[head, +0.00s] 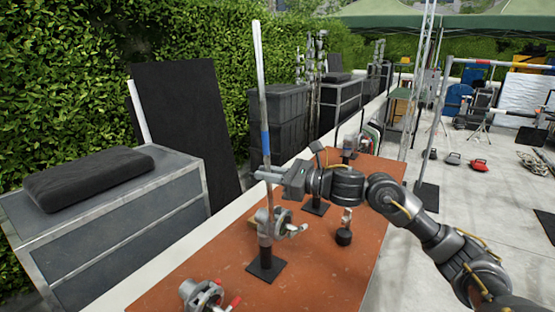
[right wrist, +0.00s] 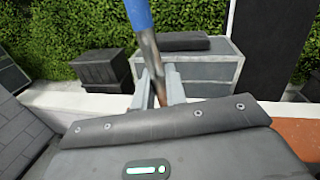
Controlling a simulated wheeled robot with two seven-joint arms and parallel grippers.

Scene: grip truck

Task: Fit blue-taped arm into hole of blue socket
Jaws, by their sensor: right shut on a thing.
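The blue-taped arm (head: 261,85) is a long thin grey metal rod with a blue band. It stands nearly upright in the head view. My right gripper (head: 263,176) is shut on the rod below the blue band. In the right wrist view the blue band (right wrist: 138,14) is above the fingers and the rod passes between them (right wrist: 161,88). Below the gripper, a short stand on a black square base (head: 266,269) carries a grey clamp head (head: 276,223). I cannot tell whether the rod's lower end touches it. No blue socket can be made out. My left gripper is out of view.
The orange-brown table (head: 220,262) holds another clamp with red handles (head: 205,296), a small black-based item (head: 344,236) and further stands behind my right arm. A grey case with a black cushion (head: 90,177) stands at the left.

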